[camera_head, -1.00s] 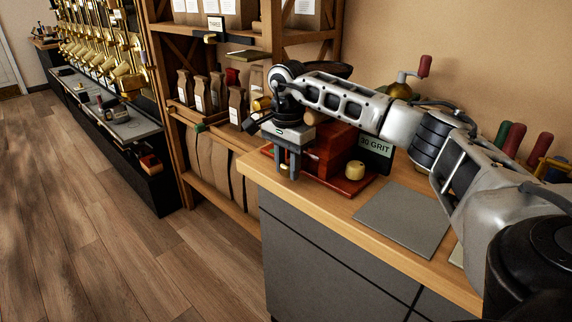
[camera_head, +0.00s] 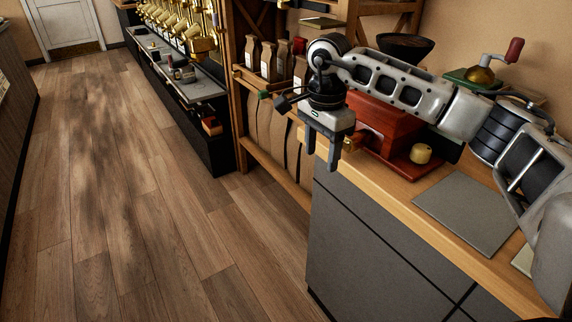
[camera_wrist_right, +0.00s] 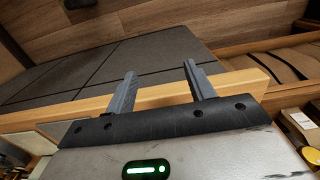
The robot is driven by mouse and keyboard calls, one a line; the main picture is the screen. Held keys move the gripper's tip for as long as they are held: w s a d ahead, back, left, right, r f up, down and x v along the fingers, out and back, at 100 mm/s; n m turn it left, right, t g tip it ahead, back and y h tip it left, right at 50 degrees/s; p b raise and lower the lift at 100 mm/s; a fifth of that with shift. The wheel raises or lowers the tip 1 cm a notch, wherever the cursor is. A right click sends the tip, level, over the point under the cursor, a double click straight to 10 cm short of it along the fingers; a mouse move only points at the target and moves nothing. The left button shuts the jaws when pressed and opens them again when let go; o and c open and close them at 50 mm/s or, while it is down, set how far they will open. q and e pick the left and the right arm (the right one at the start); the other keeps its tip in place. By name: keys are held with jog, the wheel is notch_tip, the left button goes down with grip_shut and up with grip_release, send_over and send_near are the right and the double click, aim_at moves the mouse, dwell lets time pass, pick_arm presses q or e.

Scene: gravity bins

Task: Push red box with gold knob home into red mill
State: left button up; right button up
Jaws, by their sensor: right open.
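The red mill (camera_head: 388,127) stands on the counter in the head view, on a flat red base, partly hidden behind my right arm. A small gold knob (camera_head: 349,144) shows at its left side, just right of my right gripper. The red box behind that knob is mostly hidden, so I cannot tell how far it stands out. My right gripper (camera_head: 322,158) is open and empty, its fingers pointing down near the counter's left end. In the wrist view the open fingers (camera_wrist_right: 161,72) have nothing between them. My left gripper is not in view.
A gold cylinder (camera_head: 420,153) sits on the red base's right side. A grey mat (camera_head: 467,212) lies on the counter. A shelf with bags (camera_head: 268,62) stands behind to the left. A black bowl (camera_head: 405,46) is above the mill. Open floor lies left of the counter.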

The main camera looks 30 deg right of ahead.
jog(key=a, duration=0.9)
jog(key=shift+s, duration=0.35)
jog(key=shift+f, duration=0.1)
